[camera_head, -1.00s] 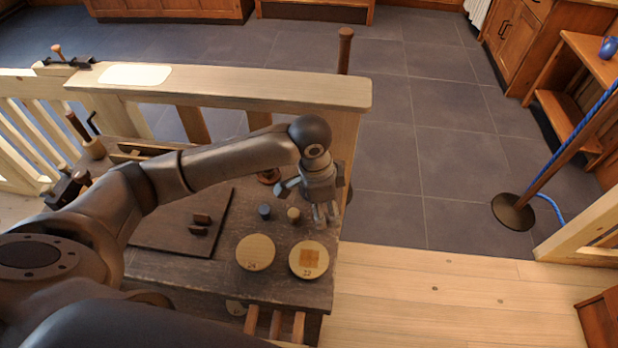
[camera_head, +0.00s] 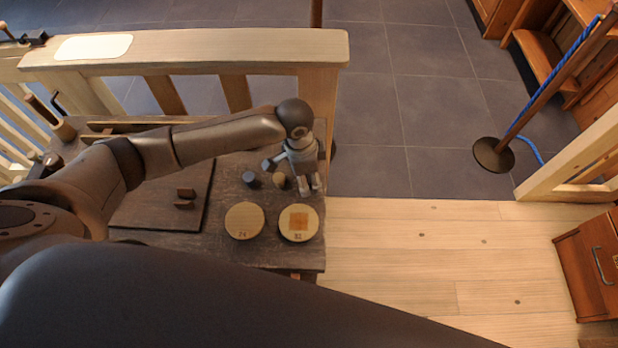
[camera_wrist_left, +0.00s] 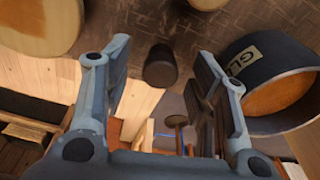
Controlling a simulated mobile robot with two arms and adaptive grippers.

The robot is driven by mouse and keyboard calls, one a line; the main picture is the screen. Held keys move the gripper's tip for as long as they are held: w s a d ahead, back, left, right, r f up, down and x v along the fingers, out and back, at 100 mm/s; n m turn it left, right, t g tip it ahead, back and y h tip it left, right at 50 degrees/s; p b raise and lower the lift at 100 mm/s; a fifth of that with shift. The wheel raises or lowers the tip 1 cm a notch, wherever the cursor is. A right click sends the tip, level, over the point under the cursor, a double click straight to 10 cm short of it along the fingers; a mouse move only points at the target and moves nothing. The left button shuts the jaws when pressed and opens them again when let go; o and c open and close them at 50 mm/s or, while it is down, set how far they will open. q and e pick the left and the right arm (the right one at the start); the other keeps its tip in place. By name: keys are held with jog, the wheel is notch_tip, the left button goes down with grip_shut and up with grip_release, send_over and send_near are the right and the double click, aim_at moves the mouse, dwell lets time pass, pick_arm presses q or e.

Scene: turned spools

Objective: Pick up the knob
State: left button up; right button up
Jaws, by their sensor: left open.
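A small dark round piece (camera_wrist_left: 160,66), which looks like the knob, stands on the brown worktop in the left wrist view. It shows between the two fingers, with no visible contact. I cannot make it out in the head view, where my gripper may hide it. My left gripper (camera_head: 309,186) is open and empty, low over the right edge of the workbench (camera_head: 232,255), pointing down. My right gripper is not in view.
A blue-grey pot (camera_wrist_left: 262,62) with lettering is close to the right finger. Two round wooden discs, left (camera_head: 245,221) and right (camera_head: 298,223), lie in front. A pale railing (camera_head: 190,48) runs behind.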

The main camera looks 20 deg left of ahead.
pick_arm(q)
jog(key=shift+f, duration=0.65)
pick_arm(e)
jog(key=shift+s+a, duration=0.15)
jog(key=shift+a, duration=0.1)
pick_arm(q)
jog(key=c, duration=0.9)
jog(key=shift+o, duration=0.2)
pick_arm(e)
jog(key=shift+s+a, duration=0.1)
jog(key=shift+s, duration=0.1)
pick_arm(q)
jog(key=shift+r, duration=0.15)
